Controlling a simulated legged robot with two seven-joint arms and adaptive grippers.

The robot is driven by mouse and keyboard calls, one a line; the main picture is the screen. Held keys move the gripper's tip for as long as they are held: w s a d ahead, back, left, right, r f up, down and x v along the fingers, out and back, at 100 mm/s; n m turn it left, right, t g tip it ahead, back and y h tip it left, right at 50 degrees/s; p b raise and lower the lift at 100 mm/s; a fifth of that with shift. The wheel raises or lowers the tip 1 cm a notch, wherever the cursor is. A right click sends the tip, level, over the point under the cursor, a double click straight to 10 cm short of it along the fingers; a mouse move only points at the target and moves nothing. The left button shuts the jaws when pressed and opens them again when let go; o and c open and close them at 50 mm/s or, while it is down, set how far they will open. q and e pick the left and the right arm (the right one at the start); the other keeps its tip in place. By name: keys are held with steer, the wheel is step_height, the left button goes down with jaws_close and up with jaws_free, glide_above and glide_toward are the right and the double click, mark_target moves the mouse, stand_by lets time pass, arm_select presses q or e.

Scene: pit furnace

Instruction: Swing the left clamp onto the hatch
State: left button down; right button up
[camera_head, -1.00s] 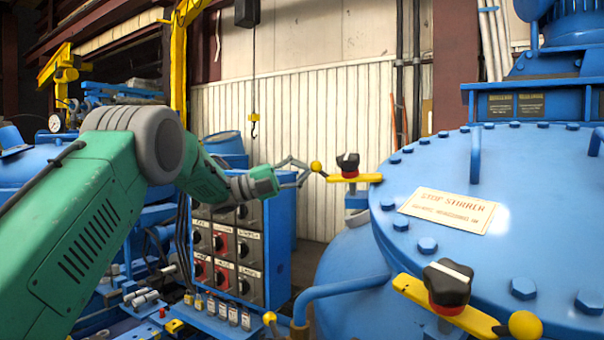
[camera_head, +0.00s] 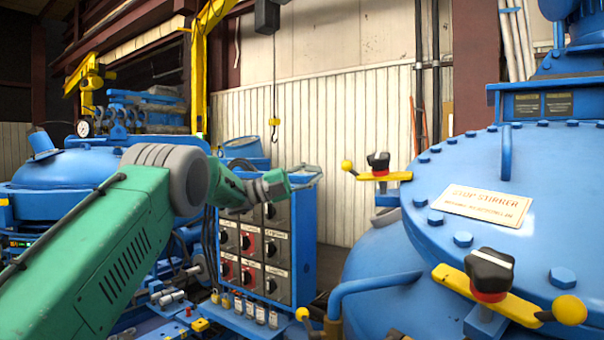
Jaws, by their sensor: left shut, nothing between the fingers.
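The blue hatch (camera_head: 465,165) is a large round bolted lid at the right, with a "STOP STIRRER" plate. The left clamp (camera_head: 379,176) is a yellow bar with a black-and-red knob and a yellow ball (camera_head: 347,166) on its left end. Its right end reaches the hatch's left rim; I cannot tell whether it touches. My left gripper (camera_head: 318,176) is shut and empty, left of the ball with a gap between them in the picture. My right gripper is out of view.
A second yellow clamp (camera_head: 518,308) sits at the hatch's near edge. A switch panel (camera_head: 306,240) stands below my left gripper. A blue pipe (camera_head: 375,283) bends in front of the vessel. A crane hook (camera_head: 274,128) hangs behind.

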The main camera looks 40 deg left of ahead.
arm_select(q)
steer(key=a, duration=0.3)
steer(key=a+r+p, duration=0.1)
steer(key=shift+w+a+r, duration=0.1)
steer(key=shift+w+a, duration=0.1)
steer(key=shift+w, duration=0.15)
stand_by(0.3)
steer(key=shift+a, duration=0.1)
